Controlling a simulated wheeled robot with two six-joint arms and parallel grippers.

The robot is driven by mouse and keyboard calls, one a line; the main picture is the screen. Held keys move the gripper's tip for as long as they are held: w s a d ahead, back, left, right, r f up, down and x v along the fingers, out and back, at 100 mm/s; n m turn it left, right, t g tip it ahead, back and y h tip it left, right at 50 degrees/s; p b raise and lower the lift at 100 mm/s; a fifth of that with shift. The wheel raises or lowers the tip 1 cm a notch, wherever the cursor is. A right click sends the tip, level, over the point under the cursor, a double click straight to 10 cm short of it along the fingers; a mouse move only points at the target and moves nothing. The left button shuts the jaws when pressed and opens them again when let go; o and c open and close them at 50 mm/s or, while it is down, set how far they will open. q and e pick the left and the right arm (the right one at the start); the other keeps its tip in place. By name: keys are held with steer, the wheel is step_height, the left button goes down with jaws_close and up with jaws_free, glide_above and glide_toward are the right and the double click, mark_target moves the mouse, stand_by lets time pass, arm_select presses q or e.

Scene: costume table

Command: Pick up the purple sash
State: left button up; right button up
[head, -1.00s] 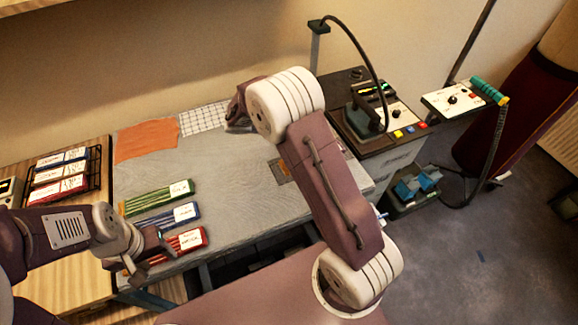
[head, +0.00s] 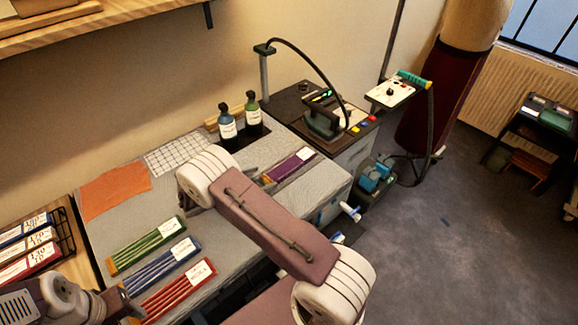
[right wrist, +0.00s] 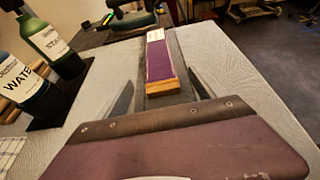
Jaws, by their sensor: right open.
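The purple sash (head: 289,164) is a narrow folded strip with a white label, lying at the right part of the grey table. In the right wrist view the sash (right wrist: 159,62) lies straight ahead on a dark strip, its wood-coloured end nearest me. My right gripper (right wrist: 159,78) is open, its dark fingers spread to either side of the line of the sash, with nothing held.
Two labelled bottles, blue (head: 227,122) and green (head: 253,115), stand behind the purple sash. Green (head: 146,245), blue (head: 160,268) and red (head: 178,291) sashes lie at the left front. A steamer-like device (head: 322,115) stands beyond the table's right end.

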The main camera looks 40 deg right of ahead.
mark_target(277, 173)
steer(key=shift+d+f, duration=0.25)
steer(key=shift+d, duration=0.45)
steer(key=shift+w+d+f, duration=0.1)
steer(key=shift+d+f, duration=0.1)
steer(key=shift+d, duration=0.15)
steer(key=p+x, duration=0.1)
steer(key=x, duration=0.3)
steer(key=shift+w+d+f+p, duration=0.1)
steer(key=shift+d+f+p, duration=0.05)
steer(key=shift+d+p, duration=0.15)
steer(key=shift+d+f, duration=0.15)
steer(key=shift+d, duration=0.05)
steer(key=c, duration=1.5)
step_height(277, 173, up, 10)
steer(key=shift+b, duration=0.35)
